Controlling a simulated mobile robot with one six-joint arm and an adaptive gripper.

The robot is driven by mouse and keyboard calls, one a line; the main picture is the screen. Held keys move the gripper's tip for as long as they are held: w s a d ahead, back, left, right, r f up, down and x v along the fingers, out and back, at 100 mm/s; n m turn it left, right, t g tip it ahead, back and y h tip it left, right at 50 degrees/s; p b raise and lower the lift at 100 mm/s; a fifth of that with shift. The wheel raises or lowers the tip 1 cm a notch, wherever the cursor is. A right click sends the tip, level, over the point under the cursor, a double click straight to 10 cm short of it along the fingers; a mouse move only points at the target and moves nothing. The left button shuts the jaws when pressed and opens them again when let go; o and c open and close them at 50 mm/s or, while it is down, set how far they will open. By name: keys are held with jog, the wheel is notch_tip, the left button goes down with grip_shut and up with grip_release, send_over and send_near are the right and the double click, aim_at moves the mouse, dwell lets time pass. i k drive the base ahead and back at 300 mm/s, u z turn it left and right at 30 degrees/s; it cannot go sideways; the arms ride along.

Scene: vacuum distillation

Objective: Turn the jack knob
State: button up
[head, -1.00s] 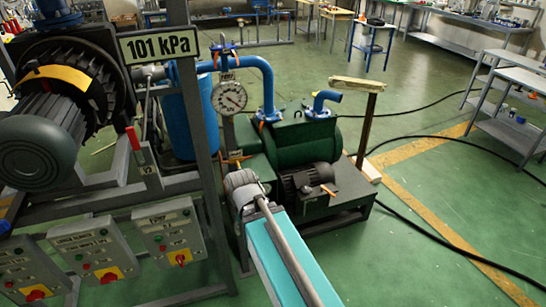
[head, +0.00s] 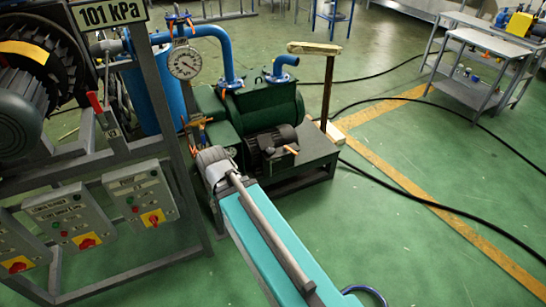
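I cannot make out a jack or a jack knob for certain in the head view. The rotary knobs that show are the red ones on yellow plates, on grey control boxes at the lower left: one on the right box (head: 153,217), one on the middle box (head: 87,241) and one on the left box (head: 18,264).
A long teal beam with a grey bar (head: 268,235) runs to the bottom edge. Behind it stand a green pump (head: 265,110) and a dial gauge (head: 185,62). A grey frame (head: 165,125) stands left. Black hoses (head: 440,207) cross the open green floor at right.

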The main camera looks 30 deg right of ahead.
aim_at(271, 151)
jog(key=z, duration=0.05)
jog(key=k, duration=0.1)
jog(key=z, duration=0.9)
jog(key=i, duration=0.55)
jog(key=u, duration=0.7)
